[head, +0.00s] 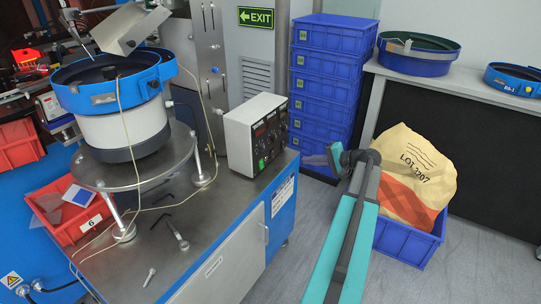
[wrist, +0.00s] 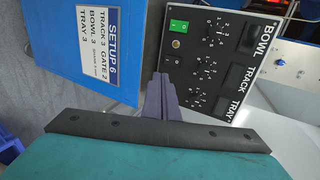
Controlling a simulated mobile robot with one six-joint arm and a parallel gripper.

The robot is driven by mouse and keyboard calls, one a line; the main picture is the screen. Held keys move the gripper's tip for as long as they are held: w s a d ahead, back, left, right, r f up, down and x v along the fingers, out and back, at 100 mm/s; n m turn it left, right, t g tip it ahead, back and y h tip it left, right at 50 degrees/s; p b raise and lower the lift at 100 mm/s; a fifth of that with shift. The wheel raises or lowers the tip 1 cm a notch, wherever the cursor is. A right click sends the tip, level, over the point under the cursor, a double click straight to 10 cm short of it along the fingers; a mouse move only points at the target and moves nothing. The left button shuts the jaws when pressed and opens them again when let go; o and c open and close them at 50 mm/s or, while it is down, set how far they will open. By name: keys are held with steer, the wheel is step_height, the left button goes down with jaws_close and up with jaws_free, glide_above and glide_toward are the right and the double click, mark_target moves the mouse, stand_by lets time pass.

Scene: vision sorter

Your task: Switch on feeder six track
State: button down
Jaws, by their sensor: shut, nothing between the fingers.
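The feeder's control box (head: 252,135) stands at the edge of the steel bench, its dark panel facing right. In the wrist view the panel (wrist: 225,60) shows sideways, with dials beside the labels BOWL, TRACK (wrist: 240,78) and TRAY. A bright green switch (wrist: 178,26) sits near the panel's edge, with a small round part below it. My gripper (head: 306,159) is shut and empty, a little right of the box. In the wrist view its fingertips (wrist: 159,77) point toward the panel's lower left side; contact cannot be told.
A SETUP 6 plate (wrist: 99,46) on the blue cabinet lists TRACK 3, GATE 2, BOWL 3, TRAY 3. The blue bowl feeder (head: 110,85) and a red bin (head: 70,232) marked 6 are left. Stacked blue crates (head: 325,75) stand behind my gripper; a sack (head: 412,172) is right.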

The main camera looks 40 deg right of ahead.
mark_target(273, 154)
steer(key=shift+w+d+r, duration=0.1)
steer(key=shift+d, duration=0.1)
steer(key=shift+w+a, duration=0.1)
steer(key=shift+w, duration=0.1)
steer(key=x, duration=0.4)
steer(key=p+x, duration=0.1)
steer(key=x, duration=0.4)
steer(key=r+p+x, duration=0.1)
steer(key=x, duration=0.4)
steer(key=shift+w+r, duration=0.1)
steer(key=shift+w, duration=0.1)
